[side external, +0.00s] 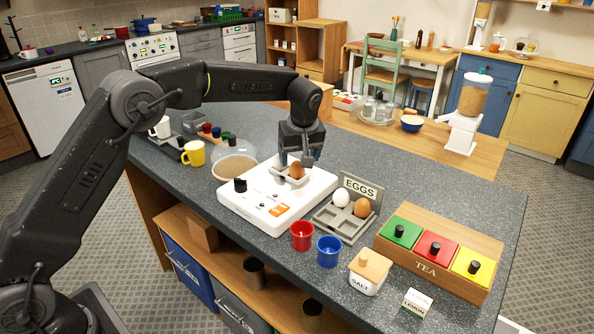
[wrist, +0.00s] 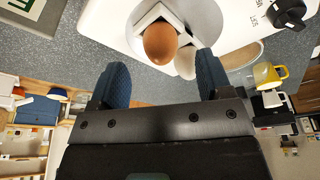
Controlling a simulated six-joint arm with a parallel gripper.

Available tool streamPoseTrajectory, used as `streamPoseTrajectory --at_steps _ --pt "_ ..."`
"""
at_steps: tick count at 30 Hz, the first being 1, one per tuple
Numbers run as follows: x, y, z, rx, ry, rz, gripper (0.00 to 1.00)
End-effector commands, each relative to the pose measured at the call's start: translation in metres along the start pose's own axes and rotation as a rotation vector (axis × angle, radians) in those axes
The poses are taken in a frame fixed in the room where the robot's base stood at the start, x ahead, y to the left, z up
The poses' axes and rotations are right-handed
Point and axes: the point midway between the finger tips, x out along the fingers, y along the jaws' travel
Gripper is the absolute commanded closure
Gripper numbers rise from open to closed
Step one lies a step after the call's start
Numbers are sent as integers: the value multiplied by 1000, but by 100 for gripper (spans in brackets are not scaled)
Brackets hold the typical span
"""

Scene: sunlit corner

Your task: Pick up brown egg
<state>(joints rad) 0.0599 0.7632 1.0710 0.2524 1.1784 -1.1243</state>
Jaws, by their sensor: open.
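A brown egg (side external: 297,170) sits in a small white tray (side external: 284,175) on a white appliance (side external: 262,203) with a black knob. Another brown egg (side external: 362,207) and a white egg (side external: 341,197) stand in the grey holder (side external: 335,224) by the EGGS sign (side external: 360,187). My gripper (side external: 296,160) points down, right over the egg on the appliance. In the wrist view my open gripper (wrist: 162,62) has this egg (wrist: 160,43) in line between its fingertips, and I see no grip on it. A pale rounded shape beside that egg is partly hidden by a finger.
A red cup (side external: 302,236), a blue cup (side external: 329,251), a salt box (side external: 369,271) and a tea box (side external: 440,252) stand along the near side. A clear dome (side external: 234,160) and a yellow mug (side external: 194,153) are to the left.

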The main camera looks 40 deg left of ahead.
Motion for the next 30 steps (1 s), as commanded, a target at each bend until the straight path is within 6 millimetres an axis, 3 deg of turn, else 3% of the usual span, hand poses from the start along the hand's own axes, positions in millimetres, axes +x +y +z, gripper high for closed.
streamPoseTrajectory --at_steps 7,17,27,30 --pt "36 -1 -2 1 -2 -3 28" --pt "42 -1 -2 1 -1 -1 29" --pt "42 -1 -2 1 -1 -1 61" --pt "42 -1 -2 1 -1 -1 66"
